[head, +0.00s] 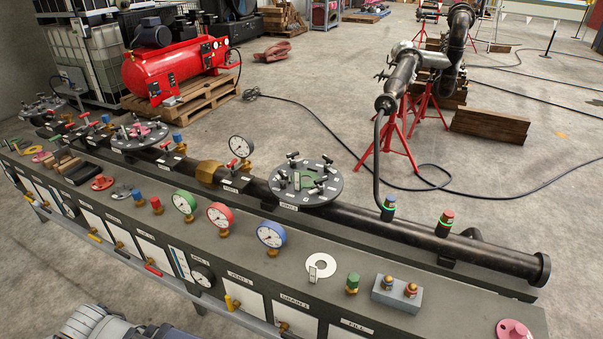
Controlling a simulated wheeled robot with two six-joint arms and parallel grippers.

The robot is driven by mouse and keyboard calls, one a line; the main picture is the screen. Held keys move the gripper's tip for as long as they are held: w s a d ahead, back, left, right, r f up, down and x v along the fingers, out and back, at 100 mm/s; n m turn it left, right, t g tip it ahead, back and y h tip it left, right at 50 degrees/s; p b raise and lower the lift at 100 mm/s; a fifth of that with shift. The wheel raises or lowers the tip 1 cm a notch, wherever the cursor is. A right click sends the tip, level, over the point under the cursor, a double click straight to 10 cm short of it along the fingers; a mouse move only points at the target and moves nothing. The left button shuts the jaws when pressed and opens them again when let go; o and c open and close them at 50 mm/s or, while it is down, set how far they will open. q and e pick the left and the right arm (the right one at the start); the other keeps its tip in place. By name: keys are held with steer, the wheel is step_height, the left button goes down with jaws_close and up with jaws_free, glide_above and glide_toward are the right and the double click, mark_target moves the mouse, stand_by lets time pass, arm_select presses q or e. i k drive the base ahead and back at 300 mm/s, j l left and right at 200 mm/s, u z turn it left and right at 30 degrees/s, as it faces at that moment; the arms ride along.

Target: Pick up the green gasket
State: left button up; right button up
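Green material (308,182), which looks like the green gasket, shows in the middle of a round black flange plate (285,192) on the long bench. Several upright black-topped clamps or studs stand around it on the plate and partly cover it, so its full outline is hidden. I cannot tell whether it lies loose or is held down. Neither of my grippers can be made out in the head view.
The bench holds a long black pipe (430,238), several gauges (271,234), a white ring (320,265), a grey block with two fittings (397,294) and a pink flanged piece (514,329). Another round plate (122,143) with pink parts stands further left. Red stands (397,140) are behind.

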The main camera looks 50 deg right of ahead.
mark_target(299, 183)
steer(key=i+z, duration=0.35)
steer(key=z, duration=0.15)
steer(key=i+j+z, duration=0.15)
steer(key=i+z, duration=0.15)
steer(key=z, duration=0.15)
steer(key=i+j+z, duration=0.25)
steer(key=z, duration=0.25)
steer(key=i+j+z, duration=0.15)
steer(key=z, duration=0.25)
steer(key=i+j+z, duration=0.4)
steer(key=j+z, duration=0.15)
steer(key=z, duration=0.25)
steer(key=i+j, duration=0.05)
